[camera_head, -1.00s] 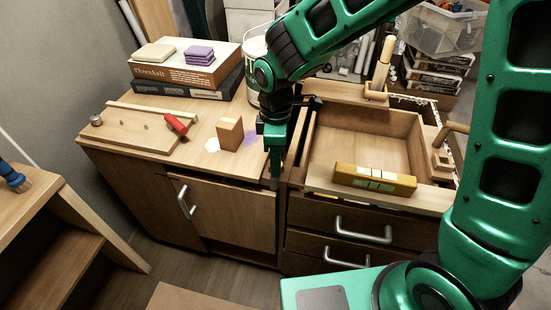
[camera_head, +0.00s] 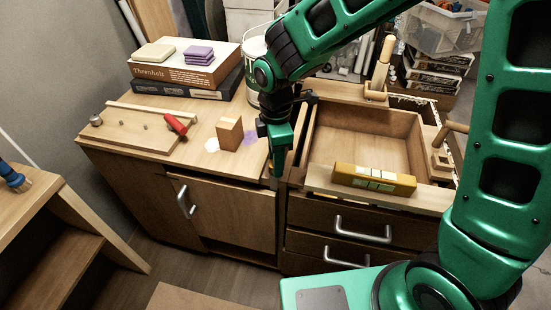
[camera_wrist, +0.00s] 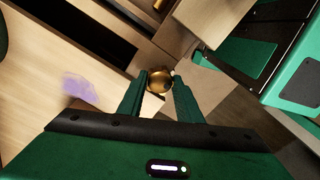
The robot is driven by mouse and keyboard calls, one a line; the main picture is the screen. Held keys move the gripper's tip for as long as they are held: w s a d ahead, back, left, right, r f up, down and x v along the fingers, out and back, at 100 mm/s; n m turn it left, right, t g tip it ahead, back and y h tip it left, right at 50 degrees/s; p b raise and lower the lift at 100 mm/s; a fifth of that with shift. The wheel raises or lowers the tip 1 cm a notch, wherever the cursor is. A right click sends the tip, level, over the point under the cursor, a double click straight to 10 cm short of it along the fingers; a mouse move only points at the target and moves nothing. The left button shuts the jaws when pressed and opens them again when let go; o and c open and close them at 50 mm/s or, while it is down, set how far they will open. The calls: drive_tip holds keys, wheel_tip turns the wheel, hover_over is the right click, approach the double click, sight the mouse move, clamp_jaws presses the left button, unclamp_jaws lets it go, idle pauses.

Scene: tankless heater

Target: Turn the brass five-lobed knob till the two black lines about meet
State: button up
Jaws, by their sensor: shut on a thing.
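The brass knob (camera_wrist: 159,80) shows in the wrist view as a small rounded shiny piece between the two green fingertips. My gripper (camera_wrist: 160,84) is shut on it, one finger on each side. In the head view my gripper (camera_head: 275,175) points down at the front edge of the cabinet, between the door and the drawers, and its fingers hide the knob. The knob's lobes are too small to make out clearly. I cannot see either black line in these views.
An open drawer box (camera_head: 365,140) lies right of my gripper, with a yellow level-like block (camera_head: 374,180) on its front. A wooden block (camera_head: 230,133) and a red-handled tool (camera_head: 176,125) lie on the top to the left. A cabinet door (camera_head: 230,215) is below.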

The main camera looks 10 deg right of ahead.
drive_tip(key=o, duration=1)
drive_tip(key=shift+w, duration=0.15)
drive_tip(key=shift+o, duration=0.2)
wheel_tip(320, 180, up, 11)
drive_tip(key=shift+f, duration=0.15)
drive_tip(key=shift+d, duration=0.15)
